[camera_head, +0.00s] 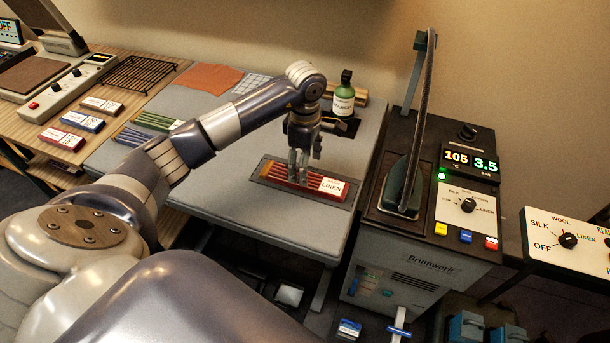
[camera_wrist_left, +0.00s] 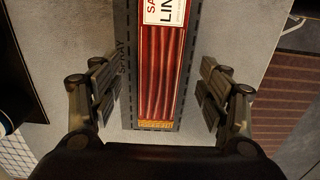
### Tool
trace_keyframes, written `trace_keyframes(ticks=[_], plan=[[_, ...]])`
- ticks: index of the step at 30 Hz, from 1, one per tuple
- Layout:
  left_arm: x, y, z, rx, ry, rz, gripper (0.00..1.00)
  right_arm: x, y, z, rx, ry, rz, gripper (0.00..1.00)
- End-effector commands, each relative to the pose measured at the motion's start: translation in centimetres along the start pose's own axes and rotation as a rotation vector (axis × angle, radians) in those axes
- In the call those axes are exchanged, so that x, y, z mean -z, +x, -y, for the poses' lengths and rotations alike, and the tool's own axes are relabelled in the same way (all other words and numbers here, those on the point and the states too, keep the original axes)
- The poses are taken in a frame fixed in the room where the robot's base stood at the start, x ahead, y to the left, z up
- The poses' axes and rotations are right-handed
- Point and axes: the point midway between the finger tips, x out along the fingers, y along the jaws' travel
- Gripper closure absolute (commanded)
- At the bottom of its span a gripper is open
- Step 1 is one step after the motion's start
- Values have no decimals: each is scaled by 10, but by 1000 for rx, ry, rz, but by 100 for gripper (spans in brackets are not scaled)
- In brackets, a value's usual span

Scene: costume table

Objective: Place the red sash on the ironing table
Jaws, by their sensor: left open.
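The red sash (camera_head: 291,176) is a folded, pleated red strip with a white label reading LINEN. It lies inside a dashed dark outline on the grey ironing table (camera_head: 225,205). My left gripper (camera_head: 303,178) is over the sash in the head view, pointing down. In the left wrist view, the sash (camera_wrist_left: 160,80) runs between the two open fingers (camera_wrist_left: 160,95), with a gap on each side. The fingers do not touch it there. My right gripper is not in view.
A green bottle (camera_head: 344,98) stands at the back of the table. Green and blue folded strips (camera_head: 155,121) lie at the table's left, and an orange cloth (camera_head: 208,78) lies behind.

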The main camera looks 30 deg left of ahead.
Motion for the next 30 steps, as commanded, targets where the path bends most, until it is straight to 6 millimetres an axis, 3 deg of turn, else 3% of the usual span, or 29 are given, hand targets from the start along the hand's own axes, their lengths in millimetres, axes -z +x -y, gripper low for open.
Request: trace_keyframes(ticks=[6, 12, 30], plan=[[0, -44, -1, -5, -1, 0, 30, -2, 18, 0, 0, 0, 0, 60], [0, -68, 0, -1, 0, 0, 30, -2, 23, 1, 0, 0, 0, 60], [0, -76, 0, 1, -1, 0, 30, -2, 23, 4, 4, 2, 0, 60]])
